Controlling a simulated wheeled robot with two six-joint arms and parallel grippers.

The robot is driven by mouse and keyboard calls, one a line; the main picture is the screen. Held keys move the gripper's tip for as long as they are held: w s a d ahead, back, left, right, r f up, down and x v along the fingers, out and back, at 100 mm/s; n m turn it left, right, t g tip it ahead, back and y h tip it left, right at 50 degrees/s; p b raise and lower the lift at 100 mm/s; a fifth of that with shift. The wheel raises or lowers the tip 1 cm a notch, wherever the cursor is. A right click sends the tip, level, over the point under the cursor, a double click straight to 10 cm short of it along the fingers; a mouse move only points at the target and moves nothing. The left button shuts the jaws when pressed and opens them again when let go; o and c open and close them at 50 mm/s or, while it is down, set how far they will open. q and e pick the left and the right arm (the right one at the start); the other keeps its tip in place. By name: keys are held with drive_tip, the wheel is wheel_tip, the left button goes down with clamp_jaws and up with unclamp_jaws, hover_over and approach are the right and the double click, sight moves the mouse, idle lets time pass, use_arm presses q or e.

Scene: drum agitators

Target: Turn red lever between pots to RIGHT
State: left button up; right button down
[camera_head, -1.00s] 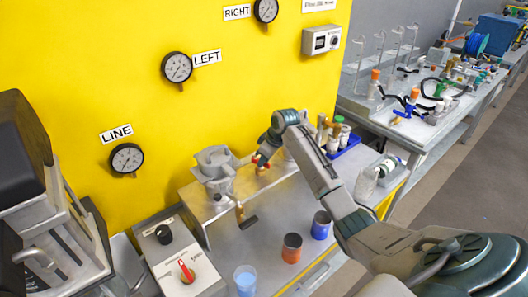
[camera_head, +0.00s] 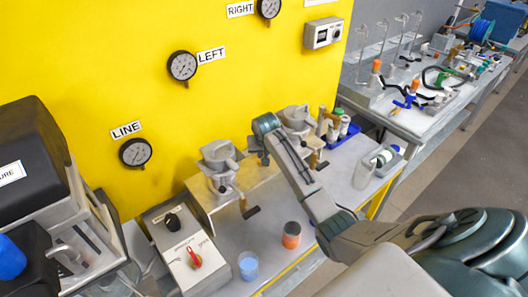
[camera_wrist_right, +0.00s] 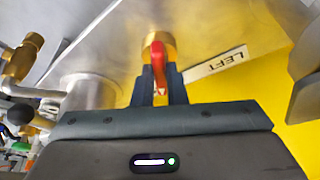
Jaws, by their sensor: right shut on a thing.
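The red lever (camera_wrist_right: 158,62) sits on a brass valve body (camera_wrist_right: 155,46) in the right wrist view. My right gripper (camera_wrist_right: 160,88) is shut on the lever, one finger on each side. In the head view the right gripper (camera_head: 258,152) is between the left metal pot (camera_head: 220,161) and the right metal pot (camera_head: 297,118), and it hides the lever there. A LEFT label (camera_wrist_right: 216,64) lies beside the valve in the wrist view. I cannot tell exactly which way the lever points. My left gripper is not in view.
The metal stand (camera_head: 204,193) carries the pots. The yellow wall (camera_head: 230,95) with gauges is close behind.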

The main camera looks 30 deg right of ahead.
drive_tip(key=shift+w+a+r+m+h, duration=0.1)
drive_tip(key=shift+m+h, duration=0.1)
drive_tip(key=shift+m, duration=0.4)
drive_tip(key=shift+w+r+m+h, duration=0.1)
drive_tip(key=shift+m+h, duration=0.1)
drive_tip(key=shift+m, duration=0.4)
drive_tip(key=shift+m+g, duration=0.3)
drive_tip(key=c, duration=1.5)
unclamp_jaws()
drive_tip(key=shift+s+f, duration=0.1)
drive_tip(key=shift+f, duration=0.05)
drive_tip(key=shift+o, duration=0.2)
drive_tip(key=b+v, duration=0.4)
drive_tip(key=v, duration=0.7)
drive_tip(key=shift+f, duration=0.1)
